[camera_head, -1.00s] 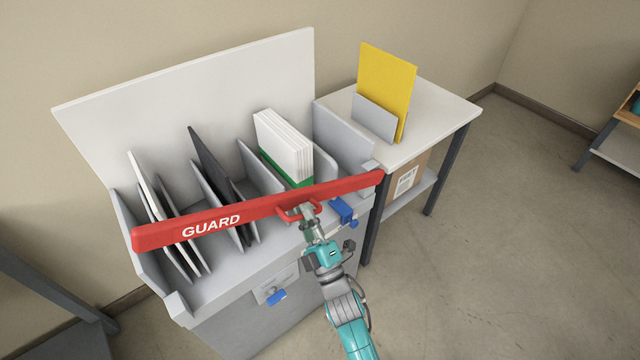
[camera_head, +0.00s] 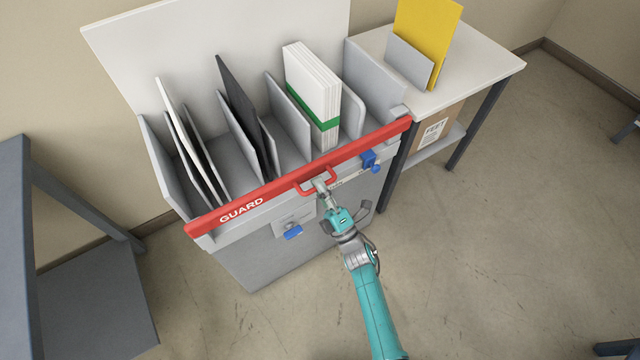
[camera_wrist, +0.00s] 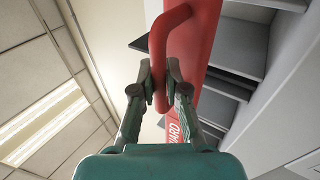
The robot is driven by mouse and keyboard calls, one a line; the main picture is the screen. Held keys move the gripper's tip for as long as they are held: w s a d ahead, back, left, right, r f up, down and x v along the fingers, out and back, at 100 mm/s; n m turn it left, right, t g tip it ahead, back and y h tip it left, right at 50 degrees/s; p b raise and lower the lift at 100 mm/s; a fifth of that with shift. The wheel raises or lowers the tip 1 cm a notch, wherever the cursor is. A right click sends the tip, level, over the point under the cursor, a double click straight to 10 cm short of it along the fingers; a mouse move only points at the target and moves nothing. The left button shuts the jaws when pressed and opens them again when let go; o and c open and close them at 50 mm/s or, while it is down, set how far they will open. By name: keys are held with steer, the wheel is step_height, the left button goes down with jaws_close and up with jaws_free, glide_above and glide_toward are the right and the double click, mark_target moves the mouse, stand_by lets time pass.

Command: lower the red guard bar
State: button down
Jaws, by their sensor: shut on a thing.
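The red guard bar (camera_head: 262,193), marked GUARD, runs across the front of the grey slotted cabinet (camera_head: 258,270), along its front top edge. A red loop handle (camera_head: 303,188) stands out from the bar right of its middle. My gripper (camera_head: 321,186) is at this handle, coming from the front. In the wrist view the two fingers (camera_wrist: 160,95) are closed around the handle (camera_wrist: 158,45), with the bar (camera_wrist: 195,50) just behind it. Whether the bar rests on a stop is hidden.
Slots hold dark and white boards and a white stack (camera_head: 312,85) with a green band. A white side table (camera_head: 490,68) stands right, a grey table (camera_head: 75,200) left. The floor in front is clear.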

steer(key=shift+d+f, duration=0.1)
steer(key=shift+f, duration=0.3)
steer(key=c, duration=1.2)
jaws_free()
steer(key=shift+f, duration=0.1)
steer(key=v, duration=1.1)
steer(key=shift+s+d+f, duration=0.1)
steer(key=shift+s+d, duration=0.15)
steer(key=shift+s, duration=0.05)
steer(key=shift+s, duration=0.1)
